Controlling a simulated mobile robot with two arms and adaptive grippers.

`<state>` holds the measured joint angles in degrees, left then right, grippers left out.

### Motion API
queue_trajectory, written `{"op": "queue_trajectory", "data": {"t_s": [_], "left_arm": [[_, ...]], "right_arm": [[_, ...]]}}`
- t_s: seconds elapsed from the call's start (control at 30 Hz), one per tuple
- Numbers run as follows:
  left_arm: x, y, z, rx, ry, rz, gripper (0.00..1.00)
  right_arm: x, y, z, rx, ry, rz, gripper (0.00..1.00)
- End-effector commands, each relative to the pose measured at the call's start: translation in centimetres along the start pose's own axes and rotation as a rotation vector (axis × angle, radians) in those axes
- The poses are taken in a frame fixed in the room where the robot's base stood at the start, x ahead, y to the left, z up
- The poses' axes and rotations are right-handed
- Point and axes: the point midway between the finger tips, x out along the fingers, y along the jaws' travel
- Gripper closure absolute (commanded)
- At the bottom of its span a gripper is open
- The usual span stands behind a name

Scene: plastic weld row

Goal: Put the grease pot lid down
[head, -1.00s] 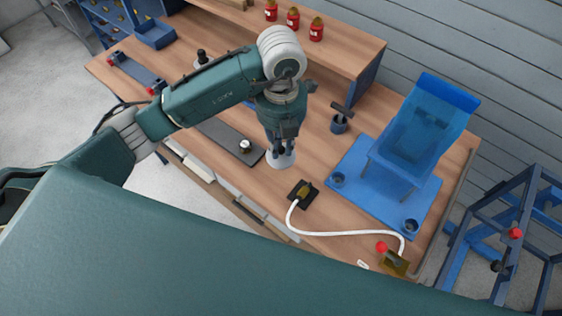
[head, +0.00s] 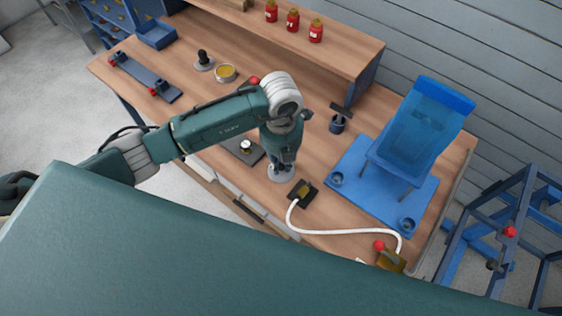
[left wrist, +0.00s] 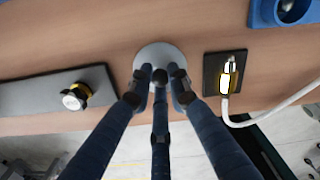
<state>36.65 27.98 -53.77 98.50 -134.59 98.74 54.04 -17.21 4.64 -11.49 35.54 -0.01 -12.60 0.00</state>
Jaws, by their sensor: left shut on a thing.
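The grease pot lid, a pale grey disc (head: 275,178), is under my left gripper (head: 283,165) near the bench's front edge. It also shows in the left wrist view (left wrist: 150,52), where the three fingers (left wrist: 160,77) close around its dark knob. The disc looks level and low over the bench; I cannot tell whether it touches the wood. The open pot with yellow grease (head: 225,73) stands farther back to the left. My right gripper is not in view.
A black plate with a brass part (head: 303,194) and a white hose (head: 350,233) lie close to the lid's right. A dark grey board (head: 243,150) with a knob is at its left. The blue seat fixture (head: 415,135) stands at right. Bare wood lies behind the lid.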

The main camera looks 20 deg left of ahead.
Motion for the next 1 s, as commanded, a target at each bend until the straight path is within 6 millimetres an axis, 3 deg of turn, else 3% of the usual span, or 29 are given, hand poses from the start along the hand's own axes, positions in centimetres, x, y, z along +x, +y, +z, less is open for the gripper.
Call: {"op": "queue_trajectory", "data": {"t_s": [0.03, 0.07, 0.13, 0.57, 1.0], "left_arm": [[0.3, 0.0, 0.0, 0.000, 0.000, 0.000, 1.00], [0.2, 0.0, 0.0, 0.000, 0.000, 0.000, 0.79], [0.2, 0.0, 0.0, 0.000, 0.001, 0.000, 0.65], [-0.7, 0.0, 0.1, 0.000, -0.002, -0.001, 0.64], [-9.4, 0.0, 0.1, 0.001, -0.004, -0.001, 0.64]], "right_arm": [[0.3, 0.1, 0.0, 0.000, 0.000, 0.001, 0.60], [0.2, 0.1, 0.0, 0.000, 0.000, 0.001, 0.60], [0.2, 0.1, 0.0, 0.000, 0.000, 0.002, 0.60], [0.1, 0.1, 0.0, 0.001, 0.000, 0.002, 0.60], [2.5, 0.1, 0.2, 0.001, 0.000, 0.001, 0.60]]}}
